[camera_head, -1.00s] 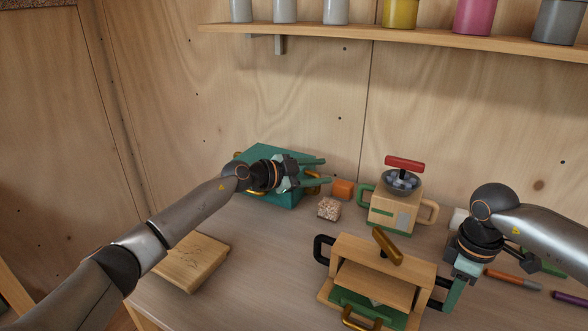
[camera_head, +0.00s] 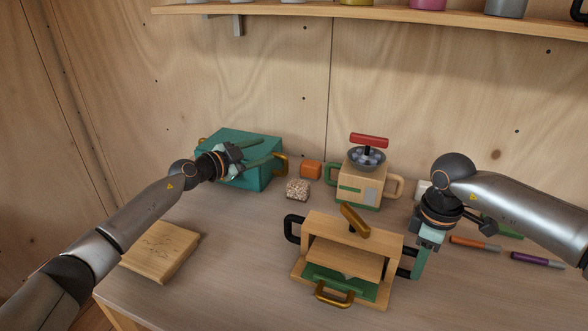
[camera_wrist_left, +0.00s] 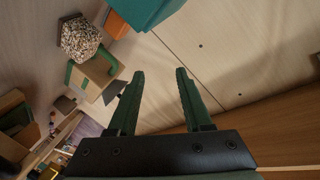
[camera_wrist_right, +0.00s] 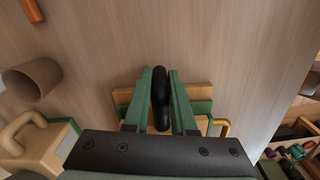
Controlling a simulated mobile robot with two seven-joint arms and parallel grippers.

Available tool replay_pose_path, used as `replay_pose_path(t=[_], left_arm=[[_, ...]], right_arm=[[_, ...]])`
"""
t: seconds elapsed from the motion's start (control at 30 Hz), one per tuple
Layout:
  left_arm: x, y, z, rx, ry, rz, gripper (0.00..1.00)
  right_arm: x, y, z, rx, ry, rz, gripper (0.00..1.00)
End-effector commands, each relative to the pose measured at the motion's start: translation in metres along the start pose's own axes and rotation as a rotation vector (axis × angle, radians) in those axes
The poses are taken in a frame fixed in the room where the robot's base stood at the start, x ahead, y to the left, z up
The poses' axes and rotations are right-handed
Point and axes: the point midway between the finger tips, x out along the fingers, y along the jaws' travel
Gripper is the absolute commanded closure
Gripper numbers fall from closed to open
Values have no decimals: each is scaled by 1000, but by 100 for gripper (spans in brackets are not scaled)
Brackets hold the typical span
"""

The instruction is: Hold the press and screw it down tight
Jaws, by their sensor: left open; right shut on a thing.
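The wooden press (camera_head: 318,224) stands at the front of the table, with a brass-coloured screw handle (camera_head: 354,220) on top, a green bed (camera_head: 340,284) and a brass front handle (camera_head: 333,296). Black side handles stick out left (camera_head: 292,228) and right. My right gripper (camera_head: 416,270) is shut on the right black handle; the right wrist view shows this black handle (camera_wrist_right: 160,98) between its fingers. My left gripper (camera_head: 262,152) is open and empty, in the air by the teal box, back and left of the press. The left wrist view shows its fingers (camera_wrist_left: 160,85) apart.
A teal box (camera_head: 228,140), orange block (camera_head: 311,169), speckled cube (camera_head: 298,189) and wooden grinder (camera_head: 345,183) with a red crank stand at the back. A wooden board (camera_head: 160,250) lies left. Markers (camera_head: 470,243) lie right. Table between board and press is clear.

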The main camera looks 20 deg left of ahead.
Motion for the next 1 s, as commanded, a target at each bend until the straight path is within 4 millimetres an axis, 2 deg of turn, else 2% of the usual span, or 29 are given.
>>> replay_pose_path(t=[0.07, 0.17, 0.27, 0.4, 0.47, 0.6, 0.73, 0.87, 1.0], left_arm=[[3, 3, -4, 2, 6, 12, 50], [13, 18, -24, 12, 33, 69, 50], [31, 49, -62, 42, 78, 189, 50], [50, 110, -137, 144, 147, 436, 50], [51, 137, -168, 207, 164, 546, 50], [42, 191, -225, 388, 164, 785, 50], [21, 226, -260, 594, 104, 978, 50], [-4, 244, -281, 822, -22, 1128, 50], [-30, 240, -292, 1054, -219, 1225, 50]], right_arm=[[0, 1, 1, 3, 0, 0, 100], [0, 1, 1, 3, 0, 0, 100], [0, 1, 1, 3, 0, 1, 100], [0, 1, 1, 3, 0, 1, 100], [0, 1, 1, 3, 0, 1, 100], [0, 1, 1, 3, 0, 0, 100], [0, 1, 1, 3, 0, 0, 100], [0, 0, 1, 3, 0, 0, 100], [0, 0, 1, 3, -1, 0, 100]])
